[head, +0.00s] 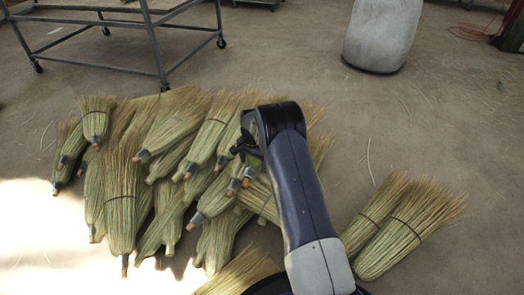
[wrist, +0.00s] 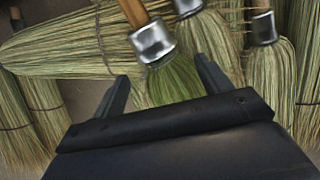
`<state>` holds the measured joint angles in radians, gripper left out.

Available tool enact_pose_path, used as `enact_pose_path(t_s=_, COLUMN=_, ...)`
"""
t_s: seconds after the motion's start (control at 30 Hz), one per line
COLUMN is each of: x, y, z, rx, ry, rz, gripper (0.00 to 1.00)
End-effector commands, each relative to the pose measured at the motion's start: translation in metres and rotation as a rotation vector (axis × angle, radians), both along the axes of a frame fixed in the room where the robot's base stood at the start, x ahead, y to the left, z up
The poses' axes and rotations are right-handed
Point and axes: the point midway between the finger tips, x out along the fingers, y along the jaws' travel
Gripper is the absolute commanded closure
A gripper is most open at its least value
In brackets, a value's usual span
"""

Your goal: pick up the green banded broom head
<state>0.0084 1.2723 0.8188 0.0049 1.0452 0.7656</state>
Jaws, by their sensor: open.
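In the wrist view, a broom head with greener bristles (wrist: 178,86) lies just past my fingers. It has a shiny metal collar (wrist: 152,42) and a wooden handle stub above it. My gripper (wrist: 163,74) is open, with one finger on each side of these bristles and nothing clearly held. I cannot tell whether the fingers touch them. In the head view my gripper (head: 243,150) is low over the right part of the broom pile, and my arm hides some brooms there.
Many straw broom heads (head: 120,205) lie heaped around my gripper, close on both sides. Two more broom heads (head: 405,225) lie apart at the right. A metal rack (head: 150,40) on casters stands behind, and a pale grey container (head: 382,35) stands at the back right. Floor between is clear.

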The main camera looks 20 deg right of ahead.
Motion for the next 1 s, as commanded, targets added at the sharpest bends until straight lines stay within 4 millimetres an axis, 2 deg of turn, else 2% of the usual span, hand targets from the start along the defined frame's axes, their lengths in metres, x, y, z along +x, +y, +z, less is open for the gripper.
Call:
enact_pose_path(t_s=0.03, x=-0.001, y=0.002, z=-0.010, rx=0.000, ry=0.003, rz=0.001, gripper=0.27)
enact_pose_path(t_s=0.23, x=-0.004, y=0.005, z=-0.040, rx=0.001, ry=0.004, rz=0.001, gripper=0.27)
enact_pose_path(t_s=0.33, x=-0.003, y=0.005, z=-0.046, rx=0.001, ry=0.001, rz=0.001, gripper=0.27)
enact_pose_path(t_s=0.53, x=-0.003, y=0.005, z=-0.045, rx=0.001, ry=0.000, rz=0.001, gripper=0.27)
enact_pose_path(t_s=1.0, x=-0.003, y=0.005, z=-0.045, rx=0.001, ry=0.001, rz=0.001, gripper=0.65)
